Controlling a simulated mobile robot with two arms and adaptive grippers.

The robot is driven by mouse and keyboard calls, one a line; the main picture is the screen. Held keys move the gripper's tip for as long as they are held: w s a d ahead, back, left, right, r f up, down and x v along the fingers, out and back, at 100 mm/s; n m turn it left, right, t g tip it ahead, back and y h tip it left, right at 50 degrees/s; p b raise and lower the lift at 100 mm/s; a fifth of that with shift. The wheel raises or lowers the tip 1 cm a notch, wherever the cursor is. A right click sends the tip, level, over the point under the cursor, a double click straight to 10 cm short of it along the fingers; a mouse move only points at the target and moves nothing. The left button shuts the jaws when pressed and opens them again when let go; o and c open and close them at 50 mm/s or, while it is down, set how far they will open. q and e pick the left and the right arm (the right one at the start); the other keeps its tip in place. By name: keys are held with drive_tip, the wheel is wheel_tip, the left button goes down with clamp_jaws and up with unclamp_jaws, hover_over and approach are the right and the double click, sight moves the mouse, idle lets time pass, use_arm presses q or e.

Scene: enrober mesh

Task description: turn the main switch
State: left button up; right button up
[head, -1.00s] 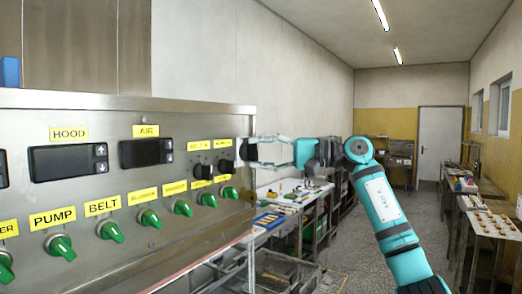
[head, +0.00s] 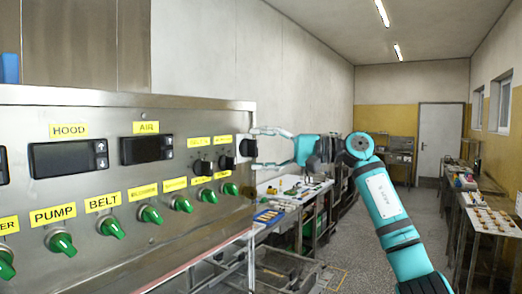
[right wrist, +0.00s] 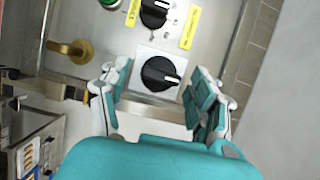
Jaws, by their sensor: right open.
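The main switch looks to be the black round knob on a white square plate (right wrist: 160,74) at the end of the steel control panel (head: 120,105). In the head view the black knob (head: 247,148) shows at the panel's right edge. My right gripper (head: 258,147) is open in front of it. In the right wrist view the fingers (right wrist: 160,84) stand on either side of the knob, with a gap on each side. Its white pointer line points toward the right finger. Whether the fingertips reach past the knob's face I cannot tell. My left gripper is not in view.
Other black knobs (head: 202,167) and a row of green knobs (head: 150,215) sit close by on the panel. A brass handle (right wrist: 72,51) shows beside the plate. A worktable with small items (head: 290,190) stands behind; the aisle floor (head: 425,215) is clear.

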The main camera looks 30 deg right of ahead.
drive_tip(key=v, duration=1.2)
drive_tip(key=shift+r, duration=0.1)
